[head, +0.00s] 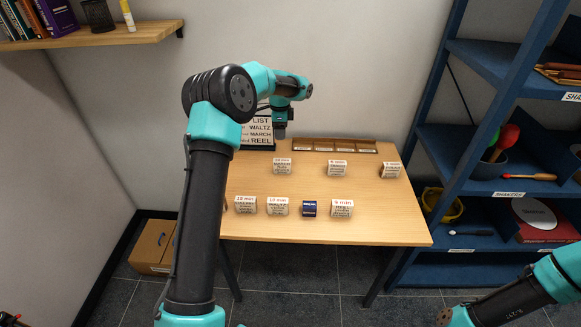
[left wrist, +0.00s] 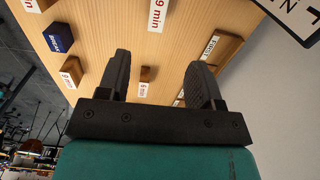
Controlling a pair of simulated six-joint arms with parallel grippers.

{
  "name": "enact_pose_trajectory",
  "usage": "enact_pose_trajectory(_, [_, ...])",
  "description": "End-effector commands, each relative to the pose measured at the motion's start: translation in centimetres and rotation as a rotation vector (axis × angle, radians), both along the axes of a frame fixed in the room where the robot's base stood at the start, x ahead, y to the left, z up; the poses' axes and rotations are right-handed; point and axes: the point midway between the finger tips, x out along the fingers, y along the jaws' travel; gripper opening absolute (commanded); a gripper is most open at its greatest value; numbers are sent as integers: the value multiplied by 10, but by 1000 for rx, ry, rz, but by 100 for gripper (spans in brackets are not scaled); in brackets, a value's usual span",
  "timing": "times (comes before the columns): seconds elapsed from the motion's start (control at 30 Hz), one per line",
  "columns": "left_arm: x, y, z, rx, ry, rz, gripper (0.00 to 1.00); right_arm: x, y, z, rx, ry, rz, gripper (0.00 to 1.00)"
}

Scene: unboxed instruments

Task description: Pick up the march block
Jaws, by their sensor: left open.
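The march block (head: 282,167) seems to be the wooden block at the left of the table's back row; its small white label appears to read MARCH. I cannot tell surely which block it is in the left wrist view. My left gripper (head: 281,133) is above the back of the table, beside the list board and behind that block. In the left wrist view the fingers (left wrist: 160,78) are apart with nothing held. A small block (left wrist: 148,74) shows far off in the gap between them. My right gripper is out of sight.
Two more labelled blocks, a middle one (head: 337,169) and a right one (head: 390,170), share the back row. Several blocks, including a blue one (head: 309,208), form the front row. A list board (head: 257,133) and a wooden rack (head: 335,146) stand behind. Blue shelves (head: 480,187) stand right.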

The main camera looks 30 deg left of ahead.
Motion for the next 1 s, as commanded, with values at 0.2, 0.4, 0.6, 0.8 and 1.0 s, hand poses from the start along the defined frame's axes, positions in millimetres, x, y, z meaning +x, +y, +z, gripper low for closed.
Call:
enact_pose_trajectory(0.2, [0,-1,-1,0,1,-1,60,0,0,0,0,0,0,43])
enact_pose_trajectory(0.4, [-1,-1,-12,0,3,-1,60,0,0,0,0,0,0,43])
enact_pose_trajectory(0.6, [-1,-1,-43,0,5,-1,60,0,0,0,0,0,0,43])
enact_pose_trajectory(0.8, [-1,-2,-77,-1,5,-1,60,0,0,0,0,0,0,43])
enact_pose_trajectory(1.0, [-1,-1,-110,-1,4,-2,60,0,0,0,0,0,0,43])
